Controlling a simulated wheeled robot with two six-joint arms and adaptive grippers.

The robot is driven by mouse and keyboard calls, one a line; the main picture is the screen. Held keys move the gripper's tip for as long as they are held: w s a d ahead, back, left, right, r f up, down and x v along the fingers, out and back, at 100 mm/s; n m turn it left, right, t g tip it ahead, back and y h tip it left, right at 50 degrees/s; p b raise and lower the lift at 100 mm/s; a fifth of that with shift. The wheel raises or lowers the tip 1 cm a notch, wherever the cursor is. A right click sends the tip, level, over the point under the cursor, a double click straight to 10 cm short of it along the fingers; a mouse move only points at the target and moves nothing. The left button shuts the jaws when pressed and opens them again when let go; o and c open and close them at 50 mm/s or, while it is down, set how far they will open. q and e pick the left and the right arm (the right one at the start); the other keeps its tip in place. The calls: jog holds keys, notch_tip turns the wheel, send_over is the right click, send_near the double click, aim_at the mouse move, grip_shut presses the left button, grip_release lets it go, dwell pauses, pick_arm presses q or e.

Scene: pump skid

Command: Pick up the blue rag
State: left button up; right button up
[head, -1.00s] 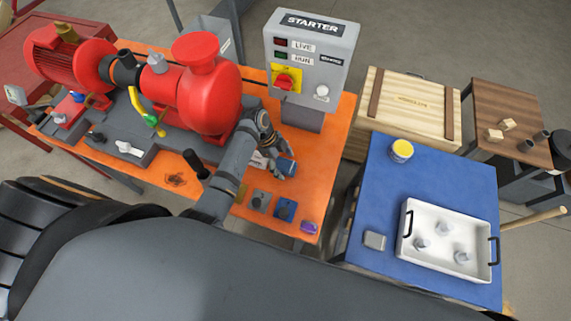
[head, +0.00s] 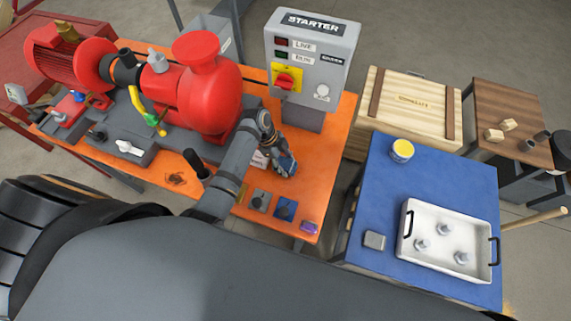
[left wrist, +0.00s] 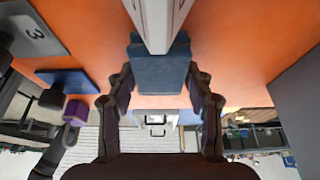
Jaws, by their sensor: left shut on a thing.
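The blue rag (head: 288,166) is at my left gripper (head: 284,163), over the right part of the orange bench. In the left wrist view, the blue rag (left wrist: 160,72) lies between the two fingers of my left gripper (left wrist: 162,85), which are shut on it. The fingers hide its sides. I cannot tell whether the rag still touches the bench. My right gripper is not in view.
A white box (head: 260,160) sits beside the gripper. A red pump (head: 208,100) and starter panel (head: 311,55) stand behind. Small plates, one a blue plate (head: 285,208), and a purple item (head: 309,227) lie along the front of the orange bench (head: 325,165).

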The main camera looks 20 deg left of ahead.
aim_at(285, 163)
pick_arm(q)
notch_tip(285, 163, up, 9)
jog(key=shift+r+b, duration=0.2)
jog(key=shift+b, duration=0.6)
